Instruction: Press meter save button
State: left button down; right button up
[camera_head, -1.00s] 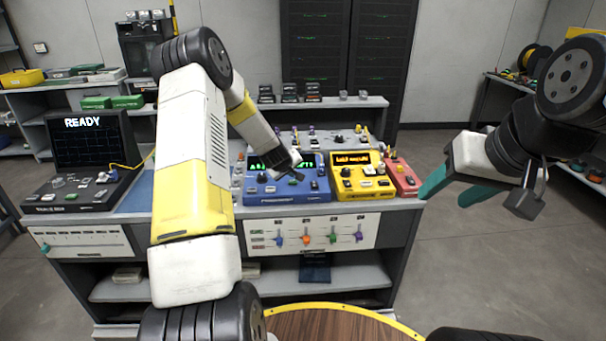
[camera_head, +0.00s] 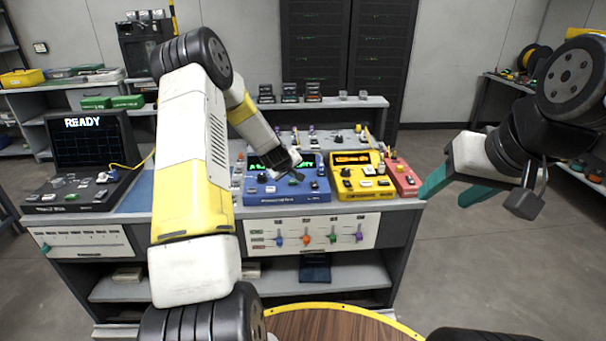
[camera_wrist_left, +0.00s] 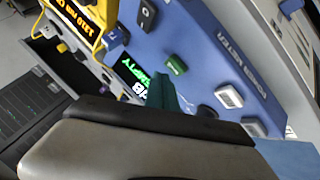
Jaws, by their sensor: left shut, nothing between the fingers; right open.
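The blue power meter (camera_head: 282,198) stands on the workbench, left of a yellow unit. Its screen (camera_head: 268,162) shows green text, partly hidden by my left arm. In the left wrist view the meter's blue face (camera_wrist_left: 215,62) carries a green button (camera_wrist_left: 176,65), white buttons (camera_wrist_left: 229,96) and a black switch (camera_wrist_left: 147,14). I cannot read which button is save. My left gripper (camera_head: 298,177) is shut and empty, over the meter's face. Its teal fingertips (camera_wrist_left: 163,90) show near the green button; contact cannot be told. My right gripper (camera_head: 450,190) is open and empty, right of the bench.
The yellow unit (camera_head: 362,192) with an orange display and a red unit (camera_head: 402,178) stand right of the meter. A black splicer reading READY (camera_head: 88,140) is at the left. Small parts stand on the shelf behind. Floor at the right is clear.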

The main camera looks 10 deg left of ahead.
aim_at(292, 182)
pick_arm(q)
jog(key=shift+f, duration=0.15)
jog(key=shift+f, duration=0.25)
jog(key=shift+f, duration=0.5)
dwell(0.8)
jog(key=shift+r, duration=0.9)
jog(key=shift+r, duration=2.55)
